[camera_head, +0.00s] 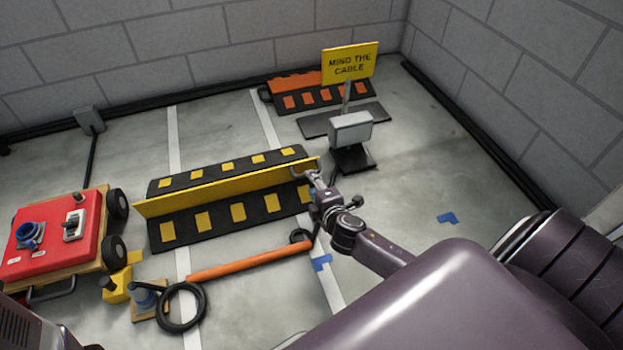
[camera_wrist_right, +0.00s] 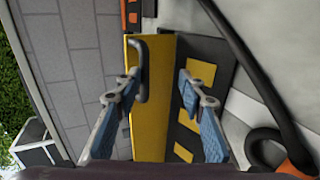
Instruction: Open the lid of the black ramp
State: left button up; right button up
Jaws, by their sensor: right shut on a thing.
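The black ramp (camera_head: 185,222) with yellow squares lies on the floor left of centre. Its yellow lid (camera_head: 205,191) stands raised on edge along the ramp's middle, between the two black slopes. A dark handle (camera_head: 303,171) is at the lid's right end. My right gripper (camera_head: 312,178) is at that handle and shut on it. In the right wrist view the yellow lid (camera_wrist_right: 150,113) and the handle (camera_wrist_right: 142,68) show between the fingers of the right gripper (camera_wrist_right: 158,85), nearer the left finger. My left gripper is not in view.
A red cart (camera_head: 50,245) stands at the left. An orange cable (camera_head: 250,261) with black loops lies in front of the ramp. A yellow sign (camera_head: 350,63) and an orange-lidded ramp (camera_head: 310,100) stand behind. Floor at the right is clear around blue tape (camera_head: 447,218).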

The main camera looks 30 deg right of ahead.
jog(key=s+a+f, duration=0.1)
jog(key=s, duration=0.6)
jog(key=shift+a, duration=0.3)
jog(key=shift+f, duration=0.1)
dwell(0.6)
jog(key=v, duration=0.7)
jog(key=shift+s, duration=0.2)
dwell(0.3)
